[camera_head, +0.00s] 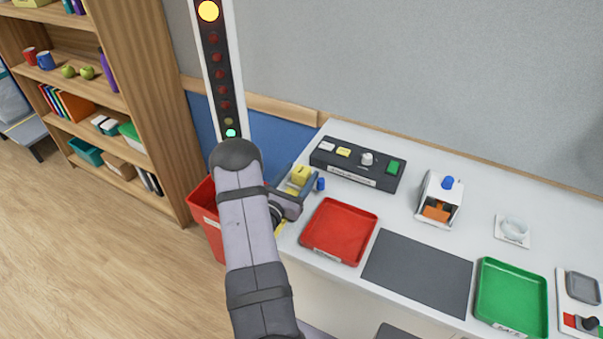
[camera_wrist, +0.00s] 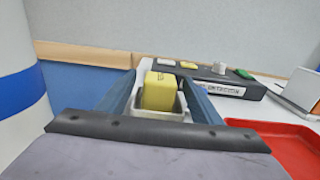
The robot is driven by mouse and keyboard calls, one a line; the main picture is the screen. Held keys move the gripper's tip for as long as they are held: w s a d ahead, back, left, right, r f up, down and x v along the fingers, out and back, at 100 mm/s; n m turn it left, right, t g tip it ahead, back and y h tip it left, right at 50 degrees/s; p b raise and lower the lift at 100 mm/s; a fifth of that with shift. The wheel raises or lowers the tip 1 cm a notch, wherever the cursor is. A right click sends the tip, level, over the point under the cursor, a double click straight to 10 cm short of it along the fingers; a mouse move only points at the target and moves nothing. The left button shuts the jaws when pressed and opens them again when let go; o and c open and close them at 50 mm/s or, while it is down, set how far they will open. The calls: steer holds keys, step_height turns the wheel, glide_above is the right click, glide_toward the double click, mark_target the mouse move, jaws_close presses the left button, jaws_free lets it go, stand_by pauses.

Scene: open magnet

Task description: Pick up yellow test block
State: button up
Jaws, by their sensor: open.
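The yellow test block (camera_head: 300,173) sits upright in a small pale grey holder near the left end of the white counter. In the wrist view, the yellow block (camera_wrist: 159,90) stands in the holder (camera_wrist: 160,114), between the two blue-grey fingers. My gripper (camera_head: 298,184) is open, with one finger on each side of the block. In the wrist view, my gripper (camera_wrist: 160,82) shows a gap beside the block, and I cannot tell whether either finger touches it. The block's lower part is hidden in the holder.
A red tray (camera_head: 339,230) lies to the right, then a dark mat (camera_head: 418,273) and a green tray (camera_head: 511,297). A tall light column (camera_head: 215,65) rises behind my arm.

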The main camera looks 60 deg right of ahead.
mark_target(300, 172)
steer(key=shift+d, duration=0.4)
steer(key=c, duration=1.3)
steer(key=shift+r, duration=0.2)
steer(key=shift+r+b, duration=1.15)
steer(key=shift+r, duration=3.65)
